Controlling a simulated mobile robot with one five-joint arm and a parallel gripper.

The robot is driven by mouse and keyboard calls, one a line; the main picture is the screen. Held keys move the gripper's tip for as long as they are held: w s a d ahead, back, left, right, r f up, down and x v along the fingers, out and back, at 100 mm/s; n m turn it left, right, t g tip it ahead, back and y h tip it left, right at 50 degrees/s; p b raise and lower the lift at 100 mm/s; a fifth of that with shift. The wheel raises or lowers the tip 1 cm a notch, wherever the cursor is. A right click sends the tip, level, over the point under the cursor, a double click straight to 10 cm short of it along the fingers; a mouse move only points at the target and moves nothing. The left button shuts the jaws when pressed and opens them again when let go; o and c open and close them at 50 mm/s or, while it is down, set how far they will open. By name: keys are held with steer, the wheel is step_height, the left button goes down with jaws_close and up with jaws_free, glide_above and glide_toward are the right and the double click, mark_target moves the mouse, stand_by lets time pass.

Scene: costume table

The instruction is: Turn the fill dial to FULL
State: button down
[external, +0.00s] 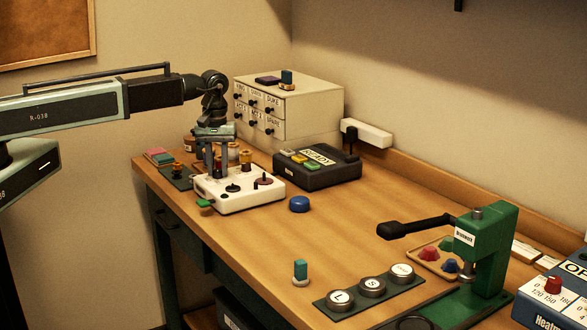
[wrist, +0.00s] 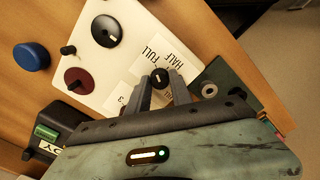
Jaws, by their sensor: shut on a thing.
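The white machine box (external: 243,202) stands on the wooden table, left of the middle in the external view. In the wrist view its white top (wrist: 100,88) carries a small black fill dial (wrist: 160,76) with a pale mark, beside the printed words FULL and HALF. My gripper (wrist: 161,80) points down over the box and is shut on this dial, one finger on each side. In the external view my gripper (external: 217,172) hides the dial. I cannot tell which word the mark points to.
The box top also carries a larger black knob (wrist: 107,31) and a dark red disc (wrist: 77,80). A blue round button (external: 300,204) and a black READY console (external: 317,168) stand close by. A drawer cabinet (external: 300,115) stands behind. The table's middle is clear.

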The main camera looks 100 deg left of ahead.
mark_target(218, 170)
steer(key=c, duration=1.1)
jaws_free()
steer(key=shift+c, duration=0.2)
steer(key=shift+r, duration=0.1)
step_height(218, 170, up, 8)
steer(key=p, duration=0.8)
steer(key=shift+f, duration=0.2)
